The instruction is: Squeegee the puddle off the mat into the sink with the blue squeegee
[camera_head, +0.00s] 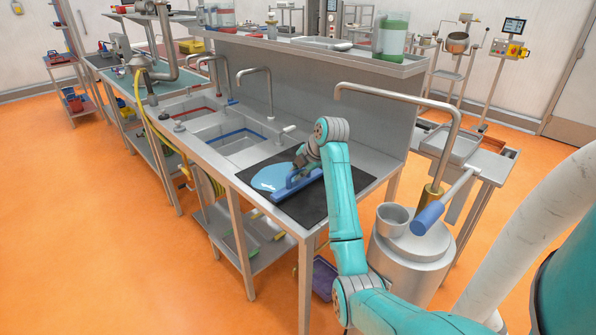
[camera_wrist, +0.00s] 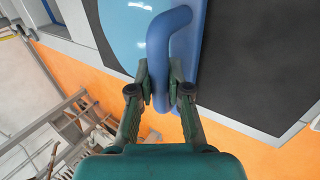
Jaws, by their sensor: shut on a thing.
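The blue squeegee (camera_head: 292,187) is on the black mat (camera_head: 318,207), its long body along the near right edge of the light blue puddle (camera_head: 268,177). My gripper (camera_head: 300,160) is above it. In the wrist view my gripper (camera_wrist: 161,92) is shut on the bent handle of the squeegee (camera_wrist: 158,45). There the puddle (camera_wrist: 118,28) lies left of the squeegee and the bare mat (camera_wrist: 255,60) lies right of it. The sink (camera_head: 238,141), a basin with a blue rim, is set in the steel counter beyond the mat. The squeegee's body hides part of the puddle's edge.
A tall faucet (camera_head: 268,90) stands behind the sink, with a small lever (camera_head: 287,130) near the mat. A raised steel shelf (camera_head: 300,48) runs along the back. A metal drum (camera_head: 410,255) stands right of the counter. A second basin (camera_head: 190,114) lies further left.

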